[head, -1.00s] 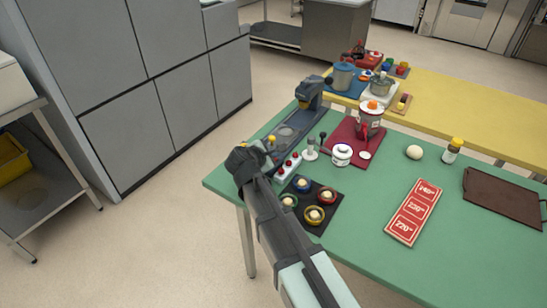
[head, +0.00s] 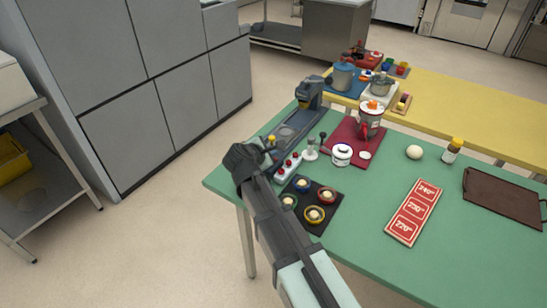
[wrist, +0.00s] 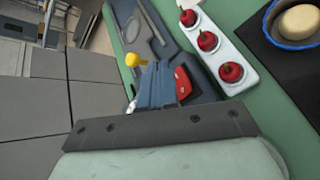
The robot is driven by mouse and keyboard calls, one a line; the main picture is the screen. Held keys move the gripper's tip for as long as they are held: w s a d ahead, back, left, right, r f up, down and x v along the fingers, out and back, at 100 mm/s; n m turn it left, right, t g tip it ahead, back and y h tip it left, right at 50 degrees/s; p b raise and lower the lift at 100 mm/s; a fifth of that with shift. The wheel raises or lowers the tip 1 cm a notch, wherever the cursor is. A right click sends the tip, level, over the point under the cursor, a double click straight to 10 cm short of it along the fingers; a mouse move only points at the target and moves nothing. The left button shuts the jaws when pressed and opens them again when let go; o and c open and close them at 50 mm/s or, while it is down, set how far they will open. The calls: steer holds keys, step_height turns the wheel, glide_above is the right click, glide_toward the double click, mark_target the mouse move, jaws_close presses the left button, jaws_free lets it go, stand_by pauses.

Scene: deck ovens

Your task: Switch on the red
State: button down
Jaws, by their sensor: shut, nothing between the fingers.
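A long blue-grey appliance lies along the left edge of the green table, and its base shows in the wrist view (wrist: 140,22). A red switch-like part (wrist: 182,83) with a pale mark sits in a dark housing there, just right of my fingers. A yellow knob (wrist: 131,60) stands just beyond the fingertips; it also shows in the head view (head: 271,139). My gripper (wrist: 155,72) is shut and empty over the appliance's near end. I cannot tell whether it touches the red part. In the head view my wrist (head: 245,160) hides this end of the appliance.
A white strip with three round red pieces (wrist: 207,41) lies right of the appliance. Beside it is a black board (head: 300,213) with coloured rings holding pale balls. A red mat (head: 345,135) bears a blender and a white pot.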

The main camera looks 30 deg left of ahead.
steer(key=shift+s+r, duration=0.3)
steer(key=shift+r, duration=0.5)
steer(key=shift+s+r, duration=0.25)
steer(key=shift+r, duration=0.5)
steer(key=shift+s+r, duration=0.3)
steer(key=shift+r, duration=0.5)
